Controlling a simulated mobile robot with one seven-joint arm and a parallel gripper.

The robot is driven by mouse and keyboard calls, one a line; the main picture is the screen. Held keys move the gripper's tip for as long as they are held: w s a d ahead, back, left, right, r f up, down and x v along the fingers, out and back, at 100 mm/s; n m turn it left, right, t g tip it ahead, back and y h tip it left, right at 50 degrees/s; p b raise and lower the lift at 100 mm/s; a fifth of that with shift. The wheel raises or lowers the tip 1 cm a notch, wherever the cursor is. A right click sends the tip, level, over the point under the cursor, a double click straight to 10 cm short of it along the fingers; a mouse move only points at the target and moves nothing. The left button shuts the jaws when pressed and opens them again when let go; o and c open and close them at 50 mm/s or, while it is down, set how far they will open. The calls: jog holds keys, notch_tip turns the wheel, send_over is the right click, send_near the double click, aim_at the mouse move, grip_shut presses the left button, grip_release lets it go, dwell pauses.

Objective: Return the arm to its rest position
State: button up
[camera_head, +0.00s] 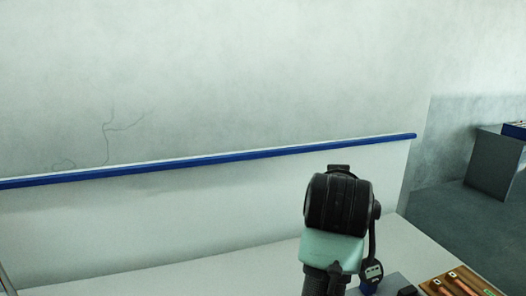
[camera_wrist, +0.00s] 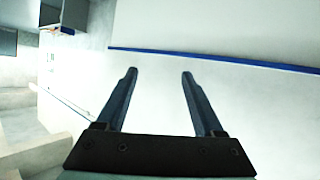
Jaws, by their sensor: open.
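My gripper (camera_wrist: 159,75) shows in the wrist view with its two dark fingers spread apart and nothing between them. In the head view a black and mint-green part of my arm (camera_head: 338,215) stands at the lower middle, in front of the pale surface. My fingertips cannot be made out in the head view.
A pale worktop (camera_head: 200,280) runs along the bottom, with a wooden tray (camera_head: 455,283) of tools and a small device with a display (camera_head: 373,272) at lower right. A blue rail (camera_head: 220,160) crosses behind. A grey cabinet (camera_head: 492,165) stands at far right.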

jog(key=s+a+r+t+y, duration=0.1)
jog(key=s+a+r+t, duration=0.3)
jog(key=s+r, duration=0.4)
jog(key=s+a+r+n+t+y+b, duration=0.1)
jog(key=s+a+r+t, duration=0.4)
jog(key=s+r, duration=0.2)
jog(key=s+a+r+n+t+y, duration=0.1)
jog(key=s+a+r+t+y, duration=0.1)
jog(key=s+a+r+t, duration=0.3)
jog(key=s+r, duration=0.3)
jog(key=s, duration=0.1)
jog(key=shift+r+t+b, duration=0.3)
jog(key=shift+r+b, duration=0.05)
jog(key=shift+b, duration=0.05)
